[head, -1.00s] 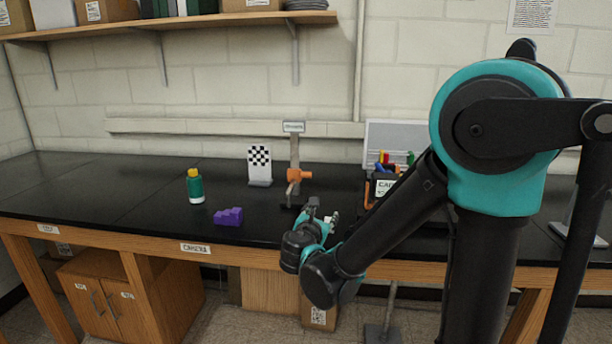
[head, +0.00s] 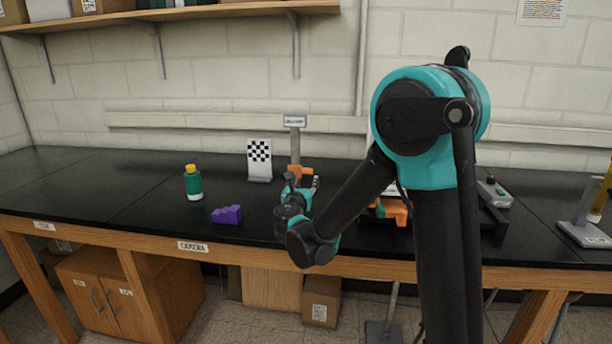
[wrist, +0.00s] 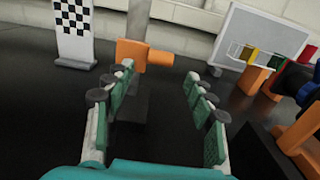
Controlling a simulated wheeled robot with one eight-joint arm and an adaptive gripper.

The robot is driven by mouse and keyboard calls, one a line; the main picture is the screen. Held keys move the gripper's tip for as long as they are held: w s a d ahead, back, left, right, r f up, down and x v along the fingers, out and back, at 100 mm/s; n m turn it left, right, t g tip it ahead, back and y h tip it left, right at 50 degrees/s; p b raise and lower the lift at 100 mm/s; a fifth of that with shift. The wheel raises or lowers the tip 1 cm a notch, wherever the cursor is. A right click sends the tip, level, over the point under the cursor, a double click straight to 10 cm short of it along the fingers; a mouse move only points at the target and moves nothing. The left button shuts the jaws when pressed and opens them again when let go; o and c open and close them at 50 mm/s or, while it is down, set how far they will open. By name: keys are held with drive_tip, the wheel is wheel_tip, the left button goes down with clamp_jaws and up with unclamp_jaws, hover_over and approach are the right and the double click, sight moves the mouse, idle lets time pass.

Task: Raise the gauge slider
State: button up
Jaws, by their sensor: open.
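The gauge stands at the back of the black bench, a grey post (head: 295,147) with a small label plate on top and an orange slider (head: 303,170) low on it. In the wrist view the orange slider (wrist: 133,54) shows as a block with a knob pointing right. It lies just beyond my fingertips, towards the left finger. My gripper (head: 302,184) is open and empty, with its fingers spread in the wrist view (wrist: 163,75). The arm hides part of the gauge's lower post and base in the head view.
A checkerboard stand (head: 259,160) is left of the gauge. A green bottle (head: 193,182) and a purple block (head: 227,215) stand nearer the front left. In the wrist view, a box with coloured items and orange parts (wrist: 305,135) lies right of my gripper.

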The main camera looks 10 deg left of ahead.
sight(307, 173)
drive_tip(key=w, duration=0.6)
drive_tip(key=shift+d, duration=0.1)
clamp_jaws()
idle(0.3)
